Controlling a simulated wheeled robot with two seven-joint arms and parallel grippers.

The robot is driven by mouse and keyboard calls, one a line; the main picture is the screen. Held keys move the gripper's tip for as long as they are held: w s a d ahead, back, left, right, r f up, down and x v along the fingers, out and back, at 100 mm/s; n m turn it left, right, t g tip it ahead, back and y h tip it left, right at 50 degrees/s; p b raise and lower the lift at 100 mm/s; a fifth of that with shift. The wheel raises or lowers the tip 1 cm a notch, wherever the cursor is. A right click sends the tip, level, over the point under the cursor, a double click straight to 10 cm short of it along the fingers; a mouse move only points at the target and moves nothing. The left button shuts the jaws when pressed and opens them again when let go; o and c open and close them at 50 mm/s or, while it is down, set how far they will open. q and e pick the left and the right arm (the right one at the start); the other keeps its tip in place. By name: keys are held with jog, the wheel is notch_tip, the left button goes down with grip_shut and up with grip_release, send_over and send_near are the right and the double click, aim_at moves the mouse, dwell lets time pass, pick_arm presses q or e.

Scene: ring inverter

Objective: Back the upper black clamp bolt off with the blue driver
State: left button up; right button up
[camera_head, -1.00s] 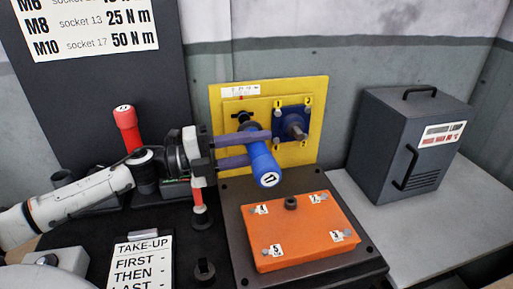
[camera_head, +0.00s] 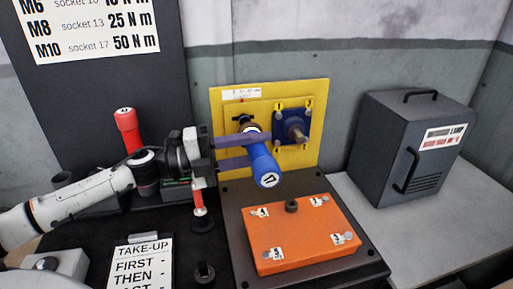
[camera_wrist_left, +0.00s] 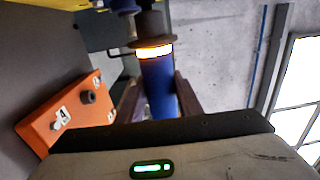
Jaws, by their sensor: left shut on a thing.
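My left gripper (camera_head: 258,149) comes in from the left and is shut on the blue driver (camera_head: 265,169), whose end cap is marked 17. The driver points at the yellow plate (camera_head: 317,143), with its far end over the left part of the plate. A ring on the driver glows; it shows bright in the left wrist view (camera_wrist_left: 154,52), above the blue handle (camera_wrist_left: 158,95). A black clamp part (camera_head: 243,119) shows just behind the driver's far end. The driver hides the bolt, so I cannot tell how far its socket sits on it. My right gripper is not in view.
A blue flange with a shaft (camera_head: 295,128) sits right of the driver on the plate. An orange block (camera_head: 300,235) with numbered bolts lies below on a dark base. A red-handled driver (camera_head: 127,130) stands left. A grey lamp box (camera_head: 412,145) stands right.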

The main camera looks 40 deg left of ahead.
aim_at(252, 161)
pick_arm(q)
jog(key=shift+w+a+r, duration=0.2)
jog(key=shift+r, duration=0.15)
dwell(0.4)
jog(key=shift+s+d+p, duration=0.2)
jog(key=shift+d+p, duration=0.05)
jog(key=shift+p, duration=0.1)
jog(key=shift+s+d+f+p, duration=0.1)
jog(key=shift+s+d+p, duration=0.55)
jog(key=shift+d, duration=0.1)
jog(key=shift+s+d+f, duration=0.1)
jog(key=shift+s+d, duration=0.75)
jog(key=shift+d, duration=0.15)
jog(key=shift+d+f, duration=0.1)
